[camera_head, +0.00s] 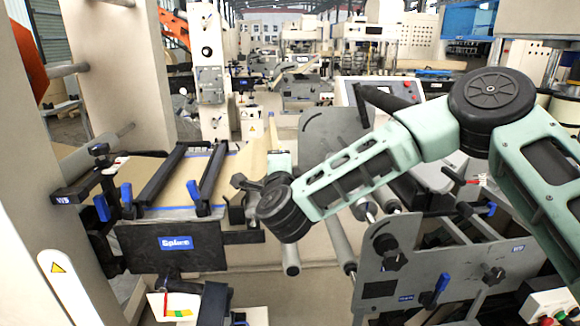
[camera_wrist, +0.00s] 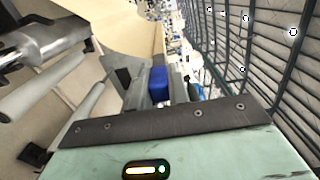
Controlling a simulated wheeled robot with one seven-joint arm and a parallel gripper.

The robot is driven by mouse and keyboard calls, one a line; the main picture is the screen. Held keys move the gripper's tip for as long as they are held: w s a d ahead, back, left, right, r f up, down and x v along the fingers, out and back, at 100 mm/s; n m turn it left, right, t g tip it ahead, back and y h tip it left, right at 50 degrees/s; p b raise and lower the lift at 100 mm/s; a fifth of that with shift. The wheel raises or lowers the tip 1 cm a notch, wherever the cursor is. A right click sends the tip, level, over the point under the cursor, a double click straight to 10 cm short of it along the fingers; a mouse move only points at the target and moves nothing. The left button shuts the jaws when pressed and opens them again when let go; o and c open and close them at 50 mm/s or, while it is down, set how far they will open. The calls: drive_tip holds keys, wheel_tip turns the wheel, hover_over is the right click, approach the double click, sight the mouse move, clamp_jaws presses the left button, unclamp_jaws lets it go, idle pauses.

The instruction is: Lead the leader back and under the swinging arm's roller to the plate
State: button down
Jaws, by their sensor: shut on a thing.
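The brown kraft leader (camera_head: 258,145) shows in the head view as a strip rising behind my wrist, and in the wrist view as a pale brown sheet (camera_wrist: 130,28) beyond the fingers. My gripper (camera_wrist: 160,82) is shut on it, though the wrist hides most of the grip in the head view. The splice table (camera_head: 168,246), with brown paper and dark bars on it, stands left of my gripper. Pale rollers (camera_head: 340,242) lie below and right of my wrist; rollers (camera_wrist: 38,90) also show at left in the wrist view. I cannot tell which belongs to the swinging arm.
A grey side plate with knobs (camera_head: 385,275) stands at the lower right, close under my arm. A tall cream frame (camera_head: 110,70) stands at the left. Machines fill the background.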

drive_tip(key=shift+a, duration=0.65)
wheel_tip(320, 180, down, 9)
drive_tip(key=b, duration=0.7)
drive_tip(key=shift+b, duration=0.35)
wheel_tip(320, 180, down, 22)
drive_tip(key=b, duration=1.8)
